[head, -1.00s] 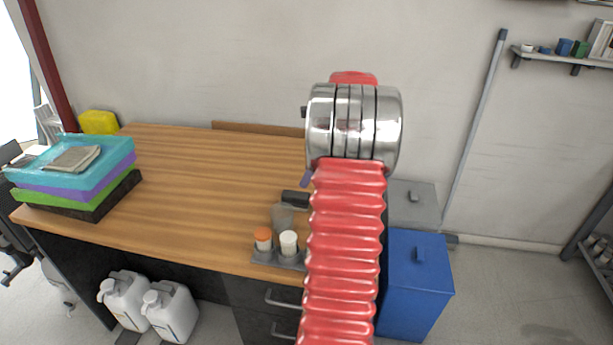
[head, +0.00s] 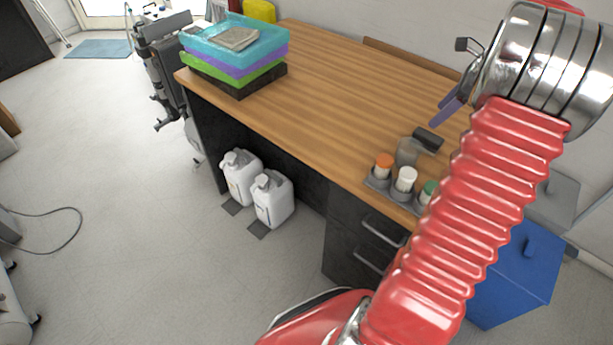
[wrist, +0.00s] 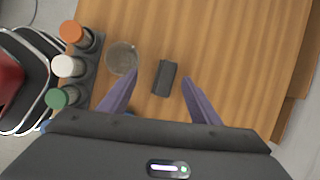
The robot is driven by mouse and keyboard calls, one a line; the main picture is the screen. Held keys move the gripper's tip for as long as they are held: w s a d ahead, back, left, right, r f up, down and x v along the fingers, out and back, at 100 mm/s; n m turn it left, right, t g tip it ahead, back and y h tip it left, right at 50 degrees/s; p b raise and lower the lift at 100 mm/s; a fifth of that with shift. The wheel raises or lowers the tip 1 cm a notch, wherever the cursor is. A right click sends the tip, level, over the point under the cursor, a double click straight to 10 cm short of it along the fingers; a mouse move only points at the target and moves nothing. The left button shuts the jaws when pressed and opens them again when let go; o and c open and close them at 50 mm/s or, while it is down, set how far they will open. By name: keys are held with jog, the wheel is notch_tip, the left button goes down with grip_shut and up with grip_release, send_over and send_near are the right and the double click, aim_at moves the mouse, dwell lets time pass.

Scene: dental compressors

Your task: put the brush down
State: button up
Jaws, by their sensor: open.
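My gripper (wrist: 161,76) is open in the wrist view, its two purple fingers spread above the wooden desk. A small dark block (wrist: 165,78), possibly the brush, shows between the fingertips. In the head view the dark block (head: 428,139) is on the desk, beside a clear round cup (head: 407,151). The purple fingers (head: 452,108) show partly behind my wrist, up and to the right of the block. No bristles can be made out.
A grey rack (head: 378,184) holds bottles with orange, white and green caps at the desk's (head: 330,95) front edge. Stacked coloured trays (head: 235,50) stand at the far left end. The desk between is clear. A blue bin (head: 515,270) stands at right.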

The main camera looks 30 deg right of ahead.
jog(key=w+a+r+n, duration=0.1)
jog(key=a+r+n, duration=0.25)
jog(key=a, duration=0.55)
jog(key=a+r+n+h, duration=0.1)
jog(key=a+r+n, duration=0.3)
jog(key=a, duration=0.5)
jog(key=w+a+r+n, duration=0.1)
jog(key=a+r+n, duration=0.1)
jog(key=a+n, duration=0.55)
jog(key=s+a+f+n+t, duration=0.1)
jog(key=s+a+n, duration=0.5)
jog(key=a, duration=0.5)
jog(key=s+a+f+n, duration=0.1)
jog(key=s+a+n, duration=0.6)
jog(key=a, duration=0.3)
jog(key=shift+a+f+n+t+h, duration=0.3)
jog(key=shift+a+n+t, duration=0.1)
jog(key=shift+n, duration=0.4)
